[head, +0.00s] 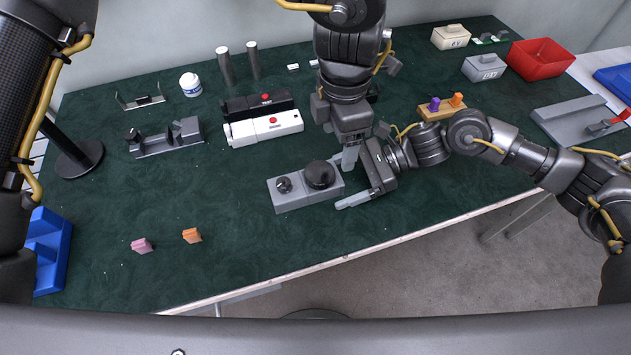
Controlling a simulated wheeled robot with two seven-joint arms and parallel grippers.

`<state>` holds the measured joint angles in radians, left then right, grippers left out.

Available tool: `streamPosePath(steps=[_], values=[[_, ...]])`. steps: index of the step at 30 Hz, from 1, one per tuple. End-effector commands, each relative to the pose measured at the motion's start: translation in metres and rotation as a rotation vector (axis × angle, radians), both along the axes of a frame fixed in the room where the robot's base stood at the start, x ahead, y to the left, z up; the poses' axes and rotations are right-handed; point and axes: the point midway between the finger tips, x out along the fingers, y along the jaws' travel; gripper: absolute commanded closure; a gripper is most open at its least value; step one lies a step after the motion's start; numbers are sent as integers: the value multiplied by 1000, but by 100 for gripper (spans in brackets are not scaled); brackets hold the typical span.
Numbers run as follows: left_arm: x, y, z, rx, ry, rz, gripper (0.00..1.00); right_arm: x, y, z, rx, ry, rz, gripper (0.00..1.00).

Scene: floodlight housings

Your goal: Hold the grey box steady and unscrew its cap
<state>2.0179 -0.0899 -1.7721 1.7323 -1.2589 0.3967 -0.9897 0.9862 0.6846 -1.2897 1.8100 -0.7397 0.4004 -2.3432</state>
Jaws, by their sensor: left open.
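The grey box (303,198) lies on the green table near the middle. It has a large dark round cap (320,174) on its right part and a smaller dark knob (284,184) on its left part. My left gripper (350,166) points down just behind and right of the large cap. It is open, with its fingers partly hidden by my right gripper and each other. My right gripper (348,183) comes in from the right at the box's right end. One pale finger lies just in front of the box's near right corner, seemingly apart from it; the other is hard to make out.
Black and white housings (264,131) stand behind the box, with a grey fixture (166,138) further left. Pink (142,246) and orange (192,235) blocks lie front left. A block with purple and orange pieces (441,109) stands beyond my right arm.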

Motion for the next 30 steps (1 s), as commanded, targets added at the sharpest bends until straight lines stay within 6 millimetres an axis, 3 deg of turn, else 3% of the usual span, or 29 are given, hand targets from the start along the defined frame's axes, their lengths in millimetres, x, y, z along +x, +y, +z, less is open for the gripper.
streamPosePath(steps=[2, 19, 23, 30], values=[[3, 0, -1, -1, 2, 2, 27, 3, 0, 0, 1, 2, -1, 26], [6, 4, -3, -11, 18, 9, 27, 5, 0, -2, -1, 6, 0, 100], [3, 11, -2, -17, 24, -129, 27, 5, 0, -3, -3, 6, 0, 100], [0, 23, -2, -18, 15, -666, 27, 4, 0, -3, -3, 7, 0, 100]])
